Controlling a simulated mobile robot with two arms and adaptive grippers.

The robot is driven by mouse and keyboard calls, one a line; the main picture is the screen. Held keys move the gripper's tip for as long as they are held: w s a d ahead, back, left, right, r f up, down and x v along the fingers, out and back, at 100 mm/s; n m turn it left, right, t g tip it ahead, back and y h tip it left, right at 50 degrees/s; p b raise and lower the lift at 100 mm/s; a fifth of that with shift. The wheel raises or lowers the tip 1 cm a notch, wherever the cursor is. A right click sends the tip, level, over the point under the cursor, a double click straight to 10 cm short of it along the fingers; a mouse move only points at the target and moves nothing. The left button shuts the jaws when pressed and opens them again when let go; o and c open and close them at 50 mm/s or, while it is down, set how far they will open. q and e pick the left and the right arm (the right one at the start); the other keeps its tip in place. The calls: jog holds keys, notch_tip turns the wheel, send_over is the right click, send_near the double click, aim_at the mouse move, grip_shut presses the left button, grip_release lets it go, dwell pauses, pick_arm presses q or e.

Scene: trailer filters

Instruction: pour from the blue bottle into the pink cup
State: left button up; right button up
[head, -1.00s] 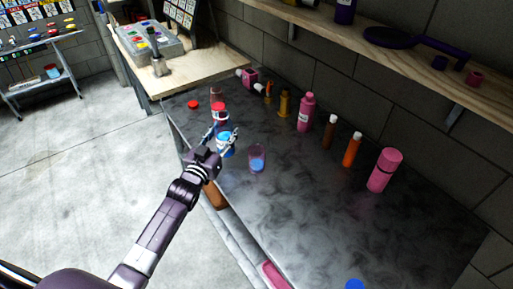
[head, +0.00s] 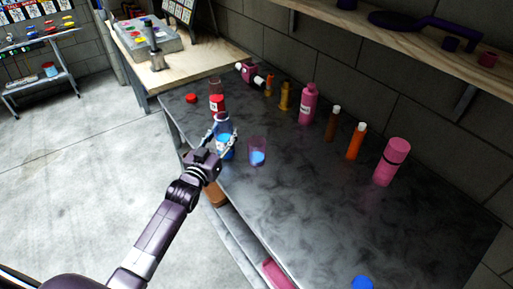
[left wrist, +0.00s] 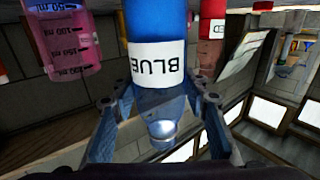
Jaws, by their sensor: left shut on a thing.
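The blue bottle (head: 224,140) stands about upright between the fingers of my left gripper (head: 224,143), which is shut on it. It has a clear upper part and blue liquid low down. The left wrist view, which is upside down, shows the bottle (left wrist: 158,90) with its BLUE label and neck between both fingers (left wrist: 160,115). The pink cup (head: 257,145), see-through with some blue liquid in it, stands on the table just right of the bottle, apart from it. It also shows in the left wrist view (left wrist: 75,40) with volume marks. My right gripper is out of view.
Along the wall stand a pink bottle (head: 308,105), an orange bottle (head: 355,142) and a pink flask (head: 391,162). The dark tabletop (head: 300,190) right of the cup is clear.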

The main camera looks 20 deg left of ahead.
pick_arm(q)
jog(key=shift+r, duration=0.15)
dwell(0.3)
jog(key=shift+m, duration=0.3)
jog(key=shift+d+r+m+p, duration=0.15)
jog(key=shift+m+p, duration=0.2)
jog(key=shift+m, duration=0.35)
jog(key=shift+d+m+g, duration=0.15)
jog(key=shift+m+g, duration=0.15)
jog(key=shift+m, duration=0.6)
jog(key=shift+w+d+f+m+y+b, duration=0.1)
jog(key=shift+d+f+m+y+b, duration=0.15)
jog(key=shift+m, duration=0.55)
jog(key=shift+d+f+m+y+b, duration=0.1)
jog(key=shift+d+m+b, duration=0.2)
jog(key=shift+m, duration=0.5)
jog(key=shift+a+f+m+g+y+b, duration=0.2)
jog(key=shift+a+f+m+b, duration=0.15)
jog(key=shift+m, duration=0.3)
jog(key=shift+a+f+m+g+y+b, duration=0.1)
jog(key=shift+a+f+m+g+b, duration=0.1)
jog(key=shift+m+b, duration=0.35)
jog(key=shift+f+m, duration=0.15)
jog(key=shift+m, duration=0.15)
jog(key=shift+a+r+m, duration=0.25)
jog(key=shift+r+m, duration=0.05)
jog(key=shift+m, duration=0.5)
